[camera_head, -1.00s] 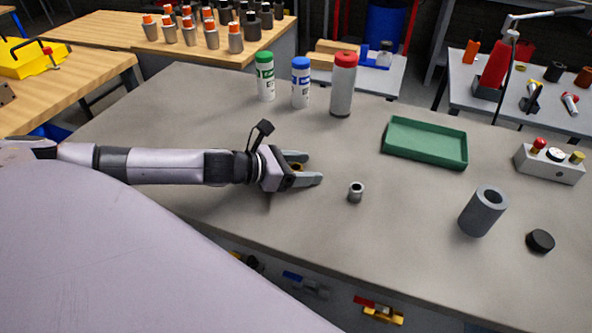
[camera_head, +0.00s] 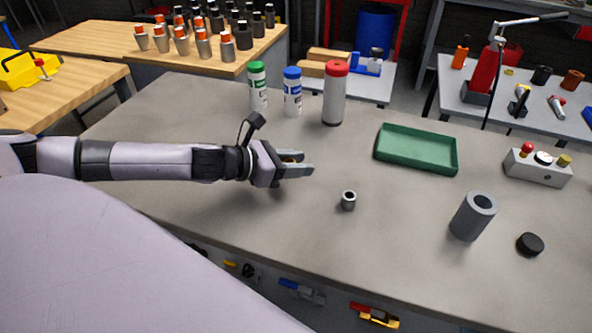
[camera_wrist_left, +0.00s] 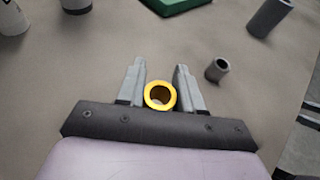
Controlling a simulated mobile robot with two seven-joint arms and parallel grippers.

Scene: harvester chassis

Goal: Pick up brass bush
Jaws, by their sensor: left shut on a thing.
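The brass bush (camera_wrist_left: 160,96) is a yellow-gold ring between the fingers of my left gripper (camera_wrist_left: 160,80) in the left wrist view. My left gripper (camera_head: 303,163) is shut on it, and its open end faces the wrist camera. In the head view the bush (camera_head: 290,158) is mostly hidden between the fingers, with only a bit of gold showing. The gripper is over the left-middle part of the grey table. I cannot tell how far above the tabletop the bush is. My right gripper is out of view.
A small grey bush (camera_head: 348,200) stands to the right of the gripper. Farther right are a large grey cylinder (camera_head: 472,216), a black cap (camera_head: 530,244) and a control box (camera_head: 537,167). A green tray (camera_head: 417,150) and several canisters (camera_head: 334,95) stand behind. The table's front-left area is clear.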

